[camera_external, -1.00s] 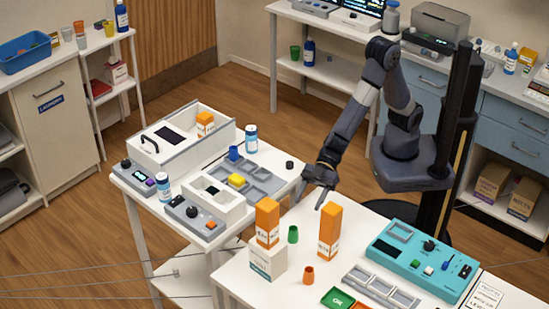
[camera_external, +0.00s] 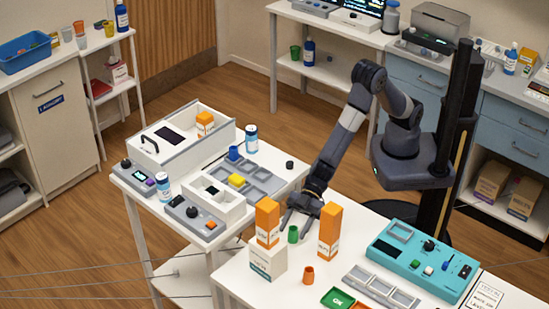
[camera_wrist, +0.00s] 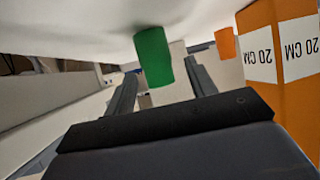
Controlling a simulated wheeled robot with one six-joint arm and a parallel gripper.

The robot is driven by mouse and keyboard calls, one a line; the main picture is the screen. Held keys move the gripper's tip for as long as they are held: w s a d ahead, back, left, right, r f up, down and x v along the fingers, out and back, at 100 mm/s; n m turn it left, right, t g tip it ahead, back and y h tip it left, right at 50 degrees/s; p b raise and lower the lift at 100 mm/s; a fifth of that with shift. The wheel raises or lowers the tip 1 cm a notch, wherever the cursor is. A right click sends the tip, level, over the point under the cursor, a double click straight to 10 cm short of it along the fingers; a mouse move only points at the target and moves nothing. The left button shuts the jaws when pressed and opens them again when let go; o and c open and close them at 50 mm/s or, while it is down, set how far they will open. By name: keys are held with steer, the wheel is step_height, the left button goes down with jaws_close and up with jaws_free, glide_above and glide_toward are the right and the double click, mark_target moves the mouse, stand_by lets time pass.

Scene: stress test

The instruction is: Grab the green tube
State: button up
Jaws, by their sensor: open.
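The green tube (camera_external: 293,234) stands upright on the near white table, between two tall orange boxes. In the wrist view, which looks inverted, the green tube (camera_wrist: 153,57) appears at the top centre, in line with the gap between my fingers. My gripper (camera_external: 298,218) is low over the table just behind the tube. The wrist view shows my gripper (camera_wrist: 162,72) open with nothing clamped in it. I cannot tell whether the fingertips reach around the tube.
One orange box (camera_external: 330,232) stands close right of the tube; it fills the right of the wrist view (camera_wrist: 285,60). An orange tube (camera_external: 308,275) stands in front. A teal panel (camera_external: 425,262) lies right.

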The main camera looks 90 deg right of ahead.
steer(key=shift+w+a+f, duration=0.25)
steer(key=shift+a, duration=0.15)
steer(key=shift+c, duration=0.3)
steer(key=c, duration=1)
steer(key=shift+o, duration=0.2)
